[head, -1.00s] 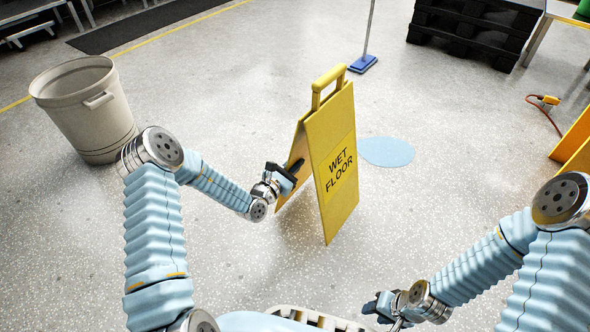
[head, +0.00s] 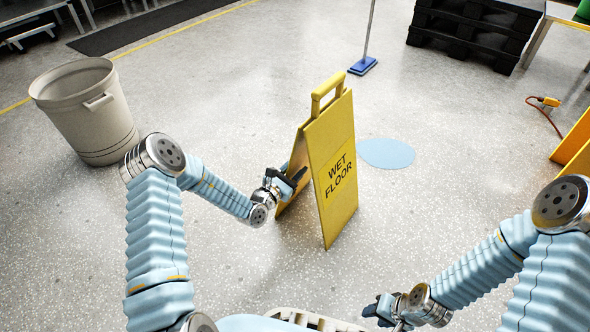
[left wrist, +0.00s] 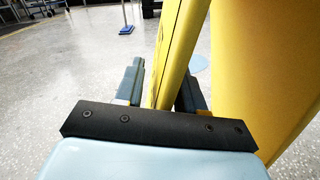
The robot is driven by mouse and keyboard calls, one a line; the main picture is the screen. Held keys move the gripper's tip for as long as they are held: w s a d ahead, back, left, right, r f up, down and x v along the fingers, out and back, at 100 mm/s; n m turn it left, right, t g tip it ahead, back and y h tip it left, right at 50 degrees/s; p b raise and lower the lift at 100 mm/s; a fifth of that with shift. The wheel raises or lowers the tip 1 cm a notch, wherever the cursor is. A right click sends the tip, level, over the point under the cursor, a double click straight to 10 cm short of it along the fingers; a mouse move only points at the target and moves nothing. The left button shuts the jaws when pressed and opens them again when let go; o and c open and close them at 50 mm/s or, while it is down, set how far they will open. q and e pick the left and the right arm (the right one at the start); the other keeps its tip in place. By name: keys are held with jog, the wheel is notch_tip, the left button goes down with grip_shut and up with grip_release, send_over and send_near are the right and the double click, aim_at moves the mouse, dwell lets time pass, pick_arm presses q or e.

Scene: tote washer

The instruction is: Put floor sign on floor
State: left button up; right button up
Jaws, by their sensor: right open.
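The yellow wet floor sign (head: 338,195) stands upright, its two panels spread in an A shape, in the middle of the head view. Its lower edges appear to be at the floor; exact contact is hard to tell. My left gripper (head: 291,180) is at the sign's left side, by the rear panel. In the left wrist view its fingers (left wrist: 160,92) are apart on either side of one yellow panel (left wrist: 178,50), with a narrow gap at the left finger. My right gripper (head: 380,308) is open and empty at the lower right, away from the sign.
A blue round patch (head: 387,153) lies on the floor just right of the sign. A grey bin (head: 85,115) stands at the left. A blue-based pole (head: 362,66) and black pallets (head: 470,35) are behind. An orange plug with cable (head: 547,102) lies at the right.

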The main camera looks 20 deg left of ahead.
pick_arm(q)
jog(key=p+v, duration=0.2)
jog(key=v, duration=1)
